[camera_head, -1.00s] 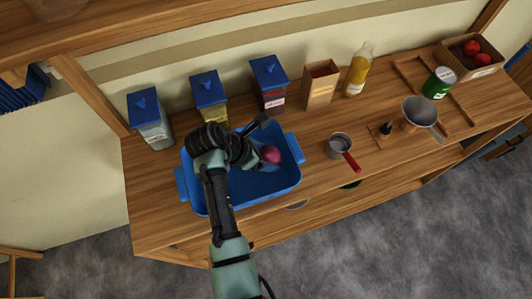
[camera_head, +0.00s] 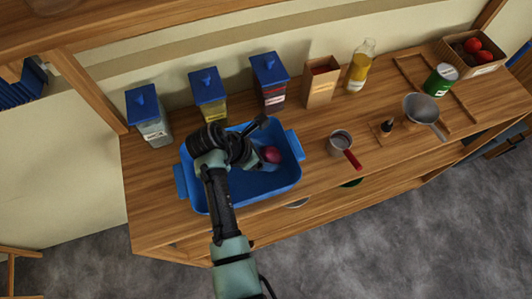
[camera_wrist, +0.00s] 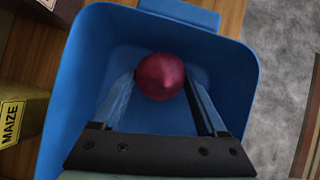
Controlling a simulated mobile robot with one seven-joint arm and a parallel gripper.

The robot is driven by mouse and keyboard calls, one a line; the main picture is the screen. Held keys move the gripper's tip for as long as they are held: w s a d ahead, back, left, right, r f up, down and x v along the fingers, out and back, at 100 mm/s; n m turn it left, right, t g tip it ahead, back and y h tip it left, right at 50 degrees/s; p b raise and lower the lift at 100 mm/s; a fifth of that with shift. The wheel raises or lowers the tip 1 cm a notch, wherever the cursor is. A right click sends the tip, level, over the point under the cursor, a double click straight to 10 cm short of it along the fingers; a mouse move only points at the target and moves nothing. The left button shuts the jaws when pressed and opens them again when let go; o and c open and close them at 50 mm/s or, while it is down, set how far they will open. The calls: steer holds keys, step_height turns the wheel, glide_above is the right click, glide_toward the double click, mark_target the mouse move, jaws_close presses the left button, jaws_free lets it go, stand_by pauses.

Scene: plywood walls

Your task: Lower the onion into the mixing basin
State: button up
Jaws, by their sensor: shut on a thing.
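The onion (camera_head: 271,155) is a round, dark red-purple bulb, seen over the blue basin near its right side. In the wrist view the onion (camera_wrist: 160,76) sits between the tips of my two fingers, with the basin's blue floor behind it. My gripper (camera_wrist: 159,88) is shut on the onion. The mixing basin (camera_head: 285,183) is a blue rectangular tub with a handle at each end, standing on the wooden counter. My arm covers its middle and front left in the head view. Whether the onion touches the basin floor I cannot tell.
Blue-lidded canisters (camera_head: 209,97) stand behind the basin. A paper bag (camera_head: 320,88) and a yellow bottle (camera_head: 360,68) stand further right. A saucepan with a red handle (camera_head: 341,143) is right of the basin, with bare counter between.

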steer(key=shift+f+b, duration=0.3)
steer(key=shift+f, duration=0.3)
stand_by(0.6)
steer(key=o, duration=1.4)
